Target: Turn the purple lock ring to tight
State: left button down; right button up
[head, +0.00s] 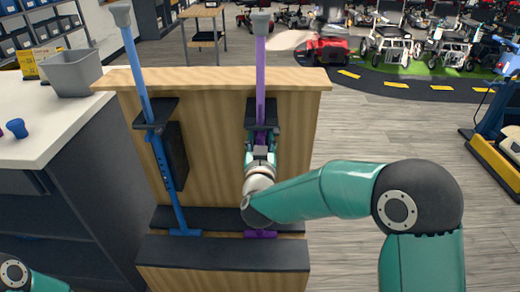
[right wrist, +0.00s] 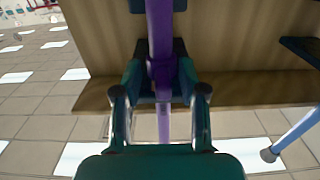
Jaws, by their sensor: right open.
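A purple pole (head: 260,75) with a grey top stands upright in a dark holder on a wooden stand. My right gripper (head: 261,150) is at the pole, just below the holder. In the right wrist view, the purple pole (right wrist: 160,30) runs between the fingers of the open right gripper (right wrist: 161,78). A wider purple collar, which looks like the lock ring (right wrist: 161,70), lies between the fingertips. I cannot tell whether the fingers touch it. In the head view the gripper hides the ring. My left gripper is out of view.
A blue pole (head: 155,130) leans in its own holder left of the purple one. The wooden stand (head: 215,78) backs both, with a dark base ledge (head: 220,252) below. A white counter (head: 30,120) with a grey bin (head: 72,72) is at left.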

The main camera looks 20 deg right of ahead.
jog(key=v, duration=1.1)
jog(key=shift+s, duration=0.35)
jog(key=d+f+g, duration=0.2)
jog(key=d+f, duration=0.3)
jog(key=f, duration=0.5)
jog(key=d+f+g, duration=0.3)
jog(key=d+f, duration=0.2)
jog(key=f, duration=0.5)
jog(key=s+f+n+g+y, duration=0.1)
jog(key=s+f+g+y, duration=0.3)
jog(key=f, duration=0.7)
jog(key=s+a+f+g+y, duration=0.3)
jog(key=s+a+f+g, duration=0.15)
jog(key=s, duration=0.55)
jog(key=s+a+f+g+y, duration=0.25)
jog(key=s+a+f, duration=0.3)
jog(key=s, duration=0.45)
notch_tip(320, 180, up, 15)
jog(key=p, duration=1.4)
jog(key=shift+a+g+p, duration=0.35)
jog(key=shift+a+g, duration=0.05)
